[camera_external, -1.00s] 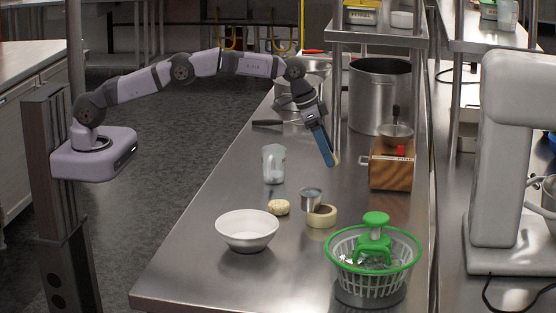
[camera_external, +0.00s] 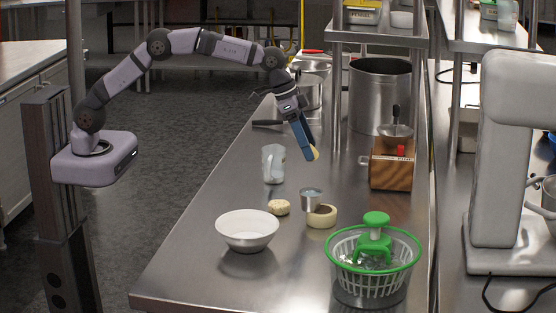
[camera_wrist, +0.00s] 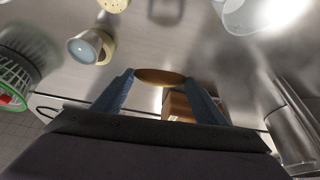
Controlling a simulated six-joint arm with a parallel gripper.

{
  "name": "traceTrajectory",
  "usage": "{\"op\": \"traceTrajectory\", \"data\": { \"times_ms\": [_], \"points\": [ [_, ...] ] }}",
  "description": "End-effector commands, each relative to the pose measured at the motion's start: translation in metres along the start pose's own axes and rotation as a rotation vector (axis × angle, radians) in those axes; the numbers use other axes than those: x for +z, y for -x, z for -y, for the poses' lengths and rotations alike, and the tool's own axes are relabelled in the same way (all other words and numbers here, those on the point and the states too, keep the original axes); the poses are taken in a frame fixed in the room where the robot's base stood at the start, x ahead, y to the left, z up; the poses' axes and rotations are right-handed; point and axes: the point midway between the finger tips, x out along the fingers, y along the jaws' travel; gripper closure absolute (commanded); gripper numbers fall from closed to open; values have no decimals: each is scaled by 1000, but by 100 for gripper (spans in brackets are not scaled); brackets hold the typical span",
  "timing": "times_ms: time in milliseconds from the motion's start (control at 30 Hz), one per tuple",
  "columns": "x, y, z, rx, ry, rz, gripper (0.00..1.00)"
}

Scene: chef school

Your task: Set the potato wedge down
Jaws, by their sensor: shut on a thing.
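The potato wedge (camera_external: 316,154) is a small yellowish piece at the tip of my gripper (camera_external: 311,153) in the external view. In the wrist view the potato wedge (camera_wrist: 160,76) shows as a brown-gold oval between the two blue fingers of my gripper (camera_wrist: 160,80). My gripper is shut on it and points down, tilted, with the wedge held above the steel table (camera_external: 225,185). Part of the wedge is hidden by the fingers in the external view.
A clear jug (camera_external: 273,164) stands left of and below the gripper in the picture. A wooden box (camera_external: 391,171) stands at right, a large pot (camera_external: 380,95) behind.

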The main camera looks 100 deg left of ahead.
Motion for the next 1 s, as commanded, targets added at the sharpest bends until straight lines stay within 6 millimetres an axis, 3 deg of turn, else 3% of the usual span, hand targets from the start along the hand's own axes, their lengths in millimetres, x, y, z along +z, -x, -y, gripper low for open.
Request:
{"op": "traceTrajectory", "data": {
  "times_ms": [400,700,1000],
  "points": [
    [86,35,-49,21,-53,-2,56],
    [150,48,-68,32,-81,-1,56],
    [175,51,-74,37,-92,-1,56]
  ]
}}
